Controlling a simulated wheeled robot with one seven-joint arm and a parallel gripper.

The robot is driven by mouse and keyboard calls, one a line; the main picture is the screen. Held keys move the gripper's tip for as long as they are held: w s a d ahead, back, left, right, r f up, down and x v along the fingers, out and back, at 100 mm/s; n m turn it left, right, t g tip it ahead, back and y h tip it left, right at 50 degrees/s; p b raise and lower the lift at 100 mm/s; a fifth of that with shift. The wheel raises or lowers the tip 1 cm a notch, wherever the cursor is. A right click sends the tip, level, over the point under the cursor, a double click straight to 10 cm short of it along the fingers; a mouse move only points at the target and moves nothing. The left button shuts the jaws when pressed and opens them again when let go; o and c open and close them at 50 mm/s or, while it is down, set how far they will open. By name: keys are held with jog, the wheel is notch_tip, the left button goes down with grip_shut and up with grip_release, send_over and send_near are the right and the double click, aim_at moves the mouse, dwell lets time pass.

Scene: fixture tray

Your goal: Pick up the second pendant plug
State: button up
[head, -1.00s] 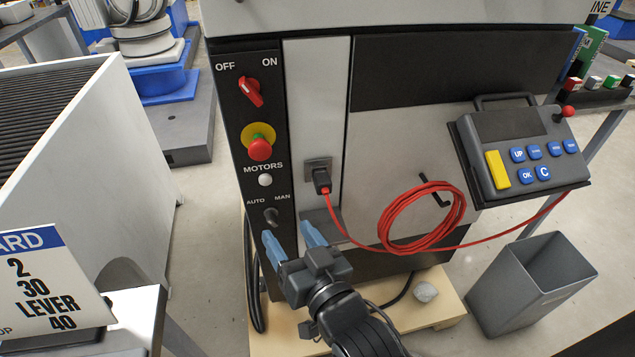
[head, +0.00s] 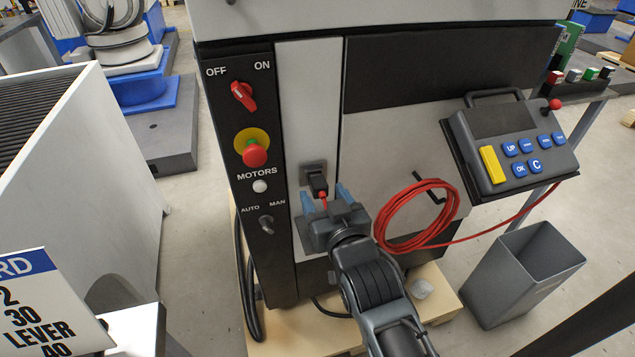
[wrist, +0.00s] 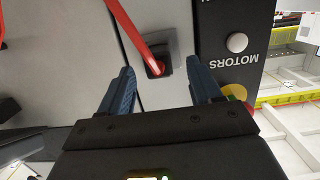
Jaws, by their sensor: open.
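One black pendant plug (head: 318,185) with a red cable sits in a socket on the grey strip of the cabinet front. It also shows in the wrist view (wrist: 155,67), with the red cable running up from it. My gripper (head: 325,196) is open and empty in front of the plug. Its blue fingers (wrist: 159,72) lie to either side of the plug in the wrist view, and no contact shows. How far the tips are from the plug in depth I cannot tell. I see no other plug.
The red cable coil (head: 417,212) hangs on a hook to the right and leads to the pendant (head: 512,150). The red knob (head: 243,96), emergency stop (head: 255,155) and toggle (head: 266,224) are to the left. A grey bin (head: 525,275) stands at lower right.

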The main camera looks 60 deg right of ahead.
aim_at(322, 192)
jog(key=shift+x, duration=1.55)
jog(key=shift+r, duration=0.1)
jog(key=c, duration=1.2)
